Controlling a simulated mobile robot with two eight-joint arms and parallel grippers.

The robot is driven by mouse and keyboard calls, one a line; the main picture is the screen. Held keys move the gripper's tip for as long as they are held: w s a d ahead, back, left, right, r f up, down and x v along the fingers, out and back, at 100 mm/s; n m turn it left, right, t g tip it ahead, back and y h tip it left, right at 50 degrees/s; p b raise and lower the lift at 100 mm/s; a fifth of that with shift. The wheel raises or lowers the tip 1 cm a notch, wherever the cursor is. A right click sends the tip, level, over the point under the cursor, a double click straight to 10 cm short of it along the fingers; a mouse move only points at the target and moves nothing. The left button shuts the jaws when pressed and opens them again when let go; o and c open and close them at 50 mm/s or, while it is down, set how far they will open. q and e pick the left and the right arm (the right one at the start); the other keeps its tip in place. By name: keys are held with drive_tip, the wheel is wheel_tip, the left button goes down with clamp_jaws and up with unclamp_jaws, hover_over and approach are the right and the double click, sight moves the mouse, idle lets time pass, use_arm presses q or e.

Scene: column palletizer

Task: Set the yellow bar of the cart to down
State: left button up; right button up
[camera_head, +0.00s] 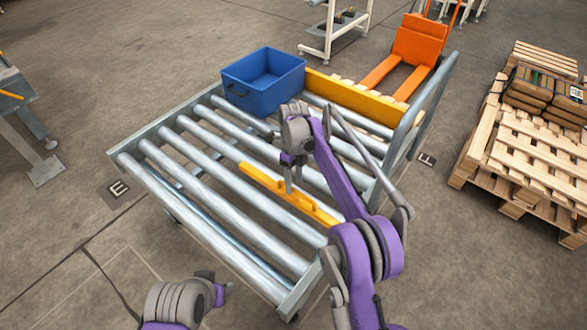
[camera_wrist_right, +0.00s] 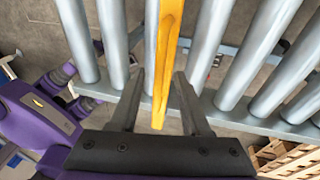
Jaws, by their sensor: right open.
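The cart (camera_head: 128,160) is a grey frame with metal rollers. Its yellow bar (camera_head: 262,178) lies across the rollers near the middle, with a raised grip part. The bar also shows in the right wrist view (camera_wrist_right: 165,45), running up the picture from between my fingers. My right gripper (camera_head: 289,186) is at the bar, pointing down. In the right wrist view my right gripper (camera_wrist_right: 158,88) has its fingers apart, one on each side of the bar. Whether they touch it I cannot tell. My left gripper (camera_head: 222,293) is low in the head view, away from the bar, its fingers unclear.
A blue bin (camera_head: 240,95) stands on the cart's far end beside a thick yellow board (camera_head: 350,97). A tall rail (camera_head: 425,100) rises on the cart's right. An orange pallet jack (camera_head: 417,40) is behind, and wooden pallets (camera_head: 520,150) stand at right.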

use_arm(q)
drive_tip(key=shift+r+p, duration=1.45)
drive_tip(key=shift+r, duration=0.25)
use_arm(e)
drive_tip(key=v, duration=0.8)
drive_tip(key=shift+r, duration=0.4)
drive_tip(key=s+d+r+n+t+p, duration=0.2)
drive_tip(key=s+d+r+n+p, duration=0.15)
drive_tip(key=d+r+n, duration=0.35)
drive_tip(key=s+d+r+n+t+p, duration=0.2)
drive_tip(key=s+d+r+n, duration=0.25)
drive_tip(key=r, duration=0.55)
use_arm(q)
wheel_tip(320, 180, up, 12)
drive_tip(key=w+p, duration=0.2)
drive_tip(key=p, duration=0.3)
drive_tip(key=shift+f+t, duration=0.15)
drive_tip(key=shift+t, duration=0.15)
use_arm(e)
drive_tip(key=s+d+f+n+t, duration=0.1)
drive_tip(key=s+n, duration=0.3)
drive_tip(key=s, duration=0.4)
drive_tip(key=s+d+f+n+t, duration=0.1)
drive_tip(key=s+d+n, duration=0.3)
drive_tip(key=s, duration=0.5)
drive_tip(key=s+d+f+n+t, duration=0.2)
drive_tip(key=s+n, duration=0.3)
drive_tip(key=s, duration=0.3)
drive_tip(key=shift+s+d+f, duration=0.4)
drive_tip(key=shift+d, duration=0.2)
